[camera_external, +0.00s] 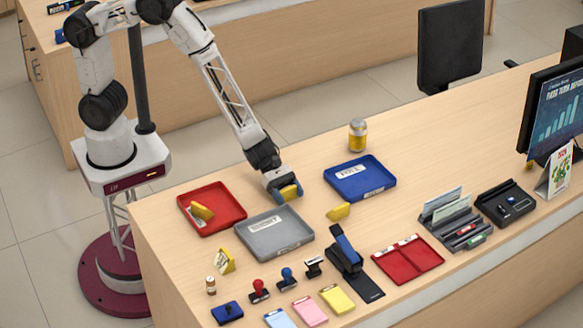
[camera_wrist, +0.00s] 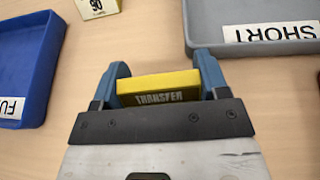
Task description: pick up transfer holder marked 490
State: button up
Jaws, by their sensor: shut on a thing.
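My gripper (camera_external: 285,190) is shut on a yellow holder (camera_external: 291,192), between the blue tray and the grey tray. In the wrist view my gripper (camera_wrist: 160,85) has its blue fingers on both ends of the holder (camera_wrist: 150,82), whose visible face reads "TRANSFER". No number shows on it. I cannot tell whether it touches the counter. Another yellow holder (camera_external: 339,211) lies to its right; in the wrist view its label (camera_wrist: 98,5) shows "90", cut by the frame edge. More yellow holders are in the red tray (camera_external: 202,211) and at the front left (camera_external: 226,261).
The red tray (camera_external: 233,223), grey tray (camera_external: 275,255) and blue tray (camera_external: 380,180) surround my gripper. A yellow can (camera_external: 357,135) stands behind the blue tray. Stamps, a stapler (camera_external: 346,250) and notepads fill the front.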

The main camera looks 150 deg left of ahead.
aim_at(288, 190)
jog(key=shift+r, duration=0.1)
jog(key=shift+r, duration=0.75)
notch_tip(288, 190, up, 2)
jog(key=shift+s, duration=0.1)
jog(key=s+d, duration=0.2)
jog(key=s, duration=0.2)
jog(key=s+d+r, duration=0.1)
jog(key=s+d, duration=0.2)
jog(key=s, duration=0.2)
jog(key=s+d, duration=0.3)
jog(key=s, duration=0.1)
jog(key=shift+s+d+r, duration=0.15)
jog(key=shift+d, duration=0.1)
jog(key=shift+a, duration=0.1)
